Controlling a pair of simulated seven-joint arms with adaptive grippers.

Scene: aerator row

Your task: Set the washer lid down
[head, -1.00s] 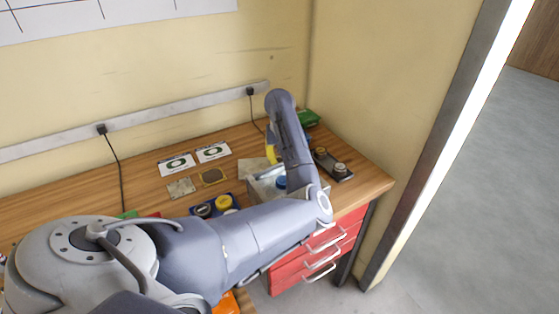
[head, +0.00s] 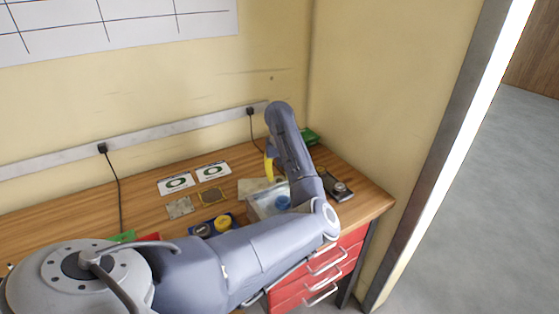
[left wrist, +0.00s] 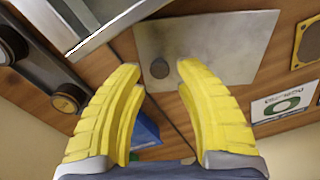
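The washer lid, a flat grey plate (head: 252,186) with a dark round knob, lies on the bench behind the metal washer box (head: 258,212). In the left wrist view the lid (left wrist: 215,40) shows flat on the wood, with its knob (left wrist: 160,68) near the fingertips. My left gripper (left wrist: 161,68) is open, its yellow fingers apart with gaps beside the knob. In the head view a yellow finger of it (head: 269,163) shows by the lid, and my forearm hides the rest. The box is open, with a blue round thing (head: 283,202) inside. My right gripper is not in view.
A blue tray (head: 207,219) with round parts stands left of the box. A dark strip (head: 341,194) with round pieces lies on the right. Two printed cards (head: 176,184), a grey mat (head: 180,207) and a yellow-edged square (head: 211,196) lie left of the lid.

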